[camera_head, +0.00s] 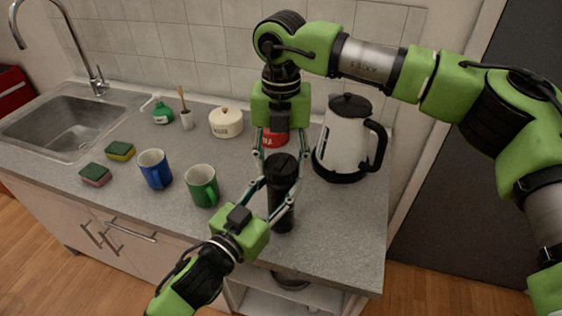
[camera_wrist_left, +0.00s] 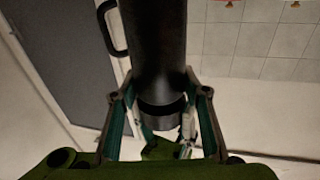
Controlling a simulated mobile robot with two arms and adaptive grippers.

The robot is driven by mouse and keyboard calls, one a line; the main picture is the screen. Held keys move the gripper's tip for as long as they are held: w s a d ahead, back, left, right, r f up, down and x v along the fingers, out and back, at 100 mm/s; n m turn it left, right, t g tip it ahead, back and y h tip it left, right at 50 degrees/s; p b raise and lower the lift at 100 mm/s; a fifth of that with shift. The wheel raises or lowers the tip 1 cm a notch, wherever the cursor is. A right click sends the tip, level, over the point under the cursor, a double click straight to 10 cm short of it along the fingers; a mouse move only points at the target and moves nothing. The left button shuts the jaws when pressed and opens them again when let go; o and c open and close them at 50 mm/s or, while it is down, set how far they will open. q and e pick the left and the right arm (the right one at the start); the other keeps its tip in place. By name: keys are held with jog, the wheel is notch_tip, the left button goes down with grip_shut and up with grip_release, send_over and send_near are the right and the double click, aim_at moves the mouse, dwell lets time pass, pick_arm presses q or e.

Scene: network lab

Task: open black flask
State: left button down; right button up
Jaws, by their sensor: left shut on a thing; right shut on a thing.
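The black flask (camera_head: 281,212) stands upright near the counter's front edge, with its dark lid (camera_head: 283,170) on top. My left gripper (camera_head: 275,192) comes in from the lower left and is shut on the flask's body. My right gripper (camera_head: 282,162) points down from above, its fingers shut on the lid. In the left wrist view the flask (camera_wrist_left: 157,45) fills the middle between my left fingers, and the lid (camera_wrist_left: 162,115) shows at its lower end. Whether the lid is loosened cannot be told.
A white kettle (camera_head: 345,140) stands close on the right, behind my right arm. A red container (camera_head: 274,138) is partly hidden behind my right gripper. A green mug (camera_head: 202,186), a blue mug (camera_head: 155,170) and a white lidded pot (camera_head: 226,123) are to the left. The right counter front is clear.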

jog(key=n, duration=2.4)
jog(key=shift+r, duration=0.1)
jog(key=n, duration=0.9)
jog(key=shift+n, duration=0.3)
jog(key=n, duration=0.4)
